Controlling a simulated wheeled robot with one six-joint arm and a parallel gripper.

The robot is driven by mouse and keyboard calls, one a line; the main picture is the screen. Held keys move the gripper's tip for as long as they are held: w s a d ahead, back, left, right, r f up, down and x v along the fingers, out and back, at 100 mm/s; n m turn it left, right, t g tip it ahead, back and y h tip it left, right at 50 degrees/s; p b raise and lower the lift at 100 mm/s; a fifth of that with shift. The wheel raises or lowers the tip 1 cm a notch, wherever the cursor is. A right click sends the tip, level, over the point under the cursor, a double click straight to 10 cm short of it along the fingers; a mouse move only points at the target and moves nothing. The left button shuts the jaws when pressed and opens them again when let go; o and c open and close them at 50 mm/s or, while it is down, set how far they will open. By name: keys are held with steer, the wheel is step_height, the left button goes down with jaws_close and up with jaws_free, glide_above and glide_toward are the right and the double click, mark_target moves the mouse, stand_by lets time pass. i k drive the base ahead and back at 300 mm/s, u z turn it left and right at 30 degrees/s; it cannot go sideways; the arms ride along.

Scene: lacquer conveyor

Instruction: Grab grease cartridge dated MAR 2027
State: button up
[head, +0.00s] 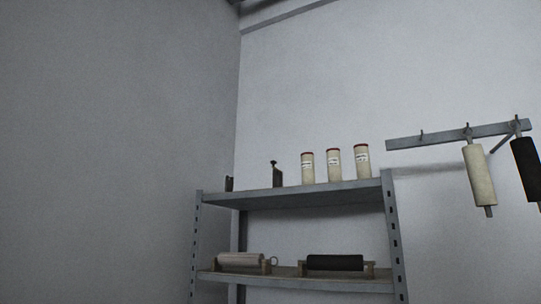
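Three cream cartridges with reddish tops stand upright in a row on the top shelf (290,196) of a grey metal rack: the left cartridge (308,172), the middle cartridge (334,170) and the right cartridge (362,168). Each has a pale label with dark print on its upper part. The print is too small to read, so I cannot tell which one is dated MAR 2027. The cartridges stand slightly apart from each other. My gripper is not in view.
A small dark bottle-like item (277,176) and a dark object (229,184) stand left of the cartridges. Below lie a pale roller (240,259) and a black roller (335,262). A wall rail (440,137) at right holds a cream roller (480,176) and a black one (525,165).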

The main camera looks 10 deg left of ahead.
mark_target(307, 158)
steer(key=u, duration=1)
steer(key=i, duration=0.8)
steer(key=z, duration=0.85)
steer(key=i, duration=0.4)
steer(key=z, duration=0.25)
